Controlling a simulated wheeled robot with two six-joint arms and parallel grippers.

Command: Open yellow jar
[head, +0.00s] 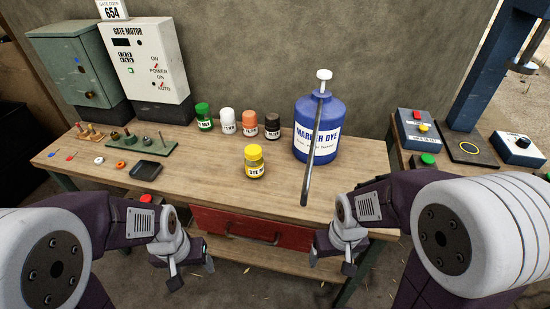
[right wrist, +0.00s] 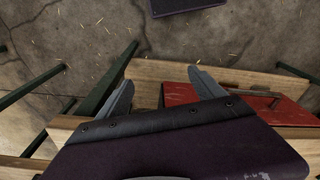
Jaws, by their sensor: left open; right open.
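The yellow jar (head: 255,164) stands upright near the middle of the wooden workbench (head: 215,185) in the head view, its yellow lid (head: 253,152) on and its label facing me. My left gripper (head: 188,276) hangs in front of the bench edge, lower left of the jar, open and empty. My right gripper (head: 331,264) is in front of the bench, lower right of the jar, also open and empty. The right wrist view shows the two open fingers of my right gripper (right wrist: 160,88) apart over the bench edge and floor, with no jar in sight.
Green (head: 204,118), white (head: 227,121), orange (head: 250,123) and dark (head: 272,126) jars line the back. A large blue dye jug (head: 318,125) with a long metal spout stands right of the yellow jar. A black tray (head: 146,171) lies left. A red drawer (head: 250,226) sits below.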

